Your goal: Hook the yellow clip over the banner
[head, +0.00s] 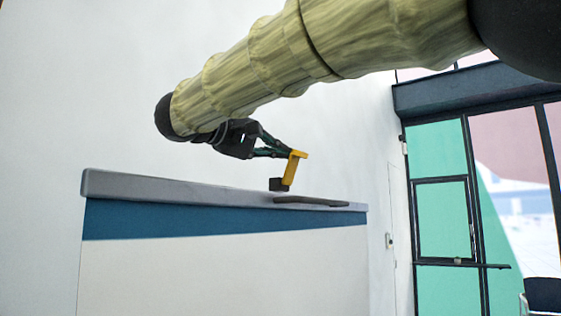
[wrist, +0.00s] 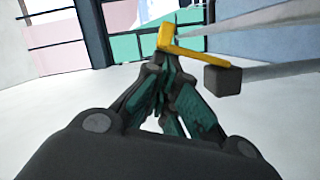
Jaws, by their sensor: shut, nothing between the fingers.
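The yellow clip (head: 293,168) is a bent strip with a dark block (head: 278,184) at its lower end. In the head view it is at my fingertips, just above the grey top edge of a panel. My gripper (head: 284,153) is shut; its fingertips meet the clip in the picture, but I see no grip on it. In the wrist view the clip (wrist: 190,53) lies just beyond my fingertips (wrist: 165,68), with its block to the right. The likely banner is the white panel with a blue band (head: 215,223). I cannot tell whether the clip touches it.
A thin dark flat piece (head: 310,201) lies along the right part of the panel's top. A dark-framed glass door (head: 440,230) and a chair (head: 542,296) are at the right. A plain white wall stands behind. The space above the panel is otherwise clear.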

